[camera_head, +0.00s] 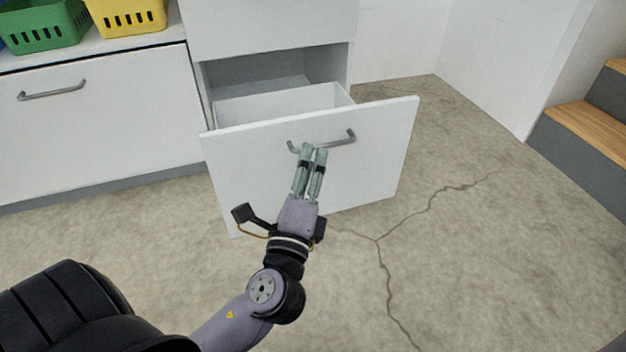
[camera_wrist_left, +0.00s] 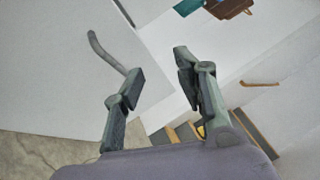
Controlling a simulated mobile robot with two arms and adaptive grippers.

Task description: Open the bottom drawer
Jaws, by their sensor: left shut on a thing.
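The bottom drawer (camera_head: 240,160) of the white cabinet stands pulled out, with its white inner box (camera_head: 275,103) showing behind the front panel. A grey curved bar handle (camera_head: 338,138) is on the drawer front. My left gripper (camera_head: 314,150) reaches up to the handle from below in the head view and is shut on it near its middle. In the left wrist view, the handle (camera_wrist_left: 104,52) runs to the left finger of my gripper (camera_wrist_left: 157,70); the grip itself is partly hidden. My right gripper is not in view.
A counter with another closed drawer front (camera_head: 95,115) stands at the left, with green (camera_head: 45,30) and yellow (camera_head: 128,15) baskets on top. Cracked concrete floor (camera_head: 470,240) is clear at the right. Wooden-topped steps (camera_head: 590,125) stand at the far right.

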